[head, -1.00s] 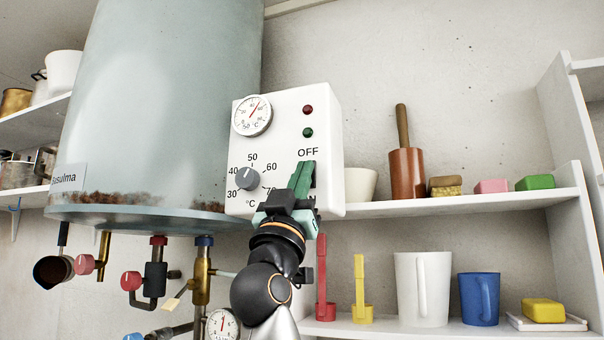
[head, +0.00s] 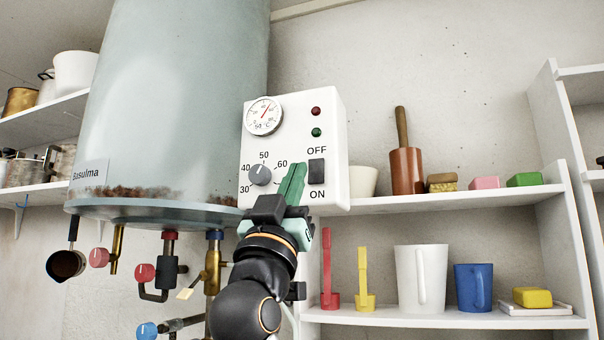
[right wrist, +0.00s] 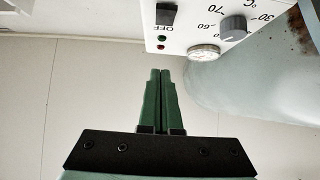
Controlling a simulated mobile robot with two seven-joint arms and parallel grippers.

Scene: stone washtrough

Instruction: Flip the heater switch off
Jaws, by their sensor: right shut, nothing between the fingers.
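The heater's white control box (head: 331,120) is on the front of the grey tank. Its black rocker switch (head: 317,171) sits between the OFF label above and the ON label below. I cannot tell for sure which way it is tipped. The switch also shows at the top of the right wrist view (right wrist: 166,14). My right gripper (head: 297,170) is shut and empty. Its green fingers point up, just left of the switch in the head view, and appear apart from it in the wrist view. My left gripper is not in view.
The box carries a dial gauge (head: 264,116), a grey knob (head: 260,175), a red lamp (head: 316,111) and a green lamp (head: 316,132). Pipes and valves (head: 170,262) hang below the tank. Shelves on the right hold a wooden-handled brown tool (head: 407,170), mugs and soaps.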

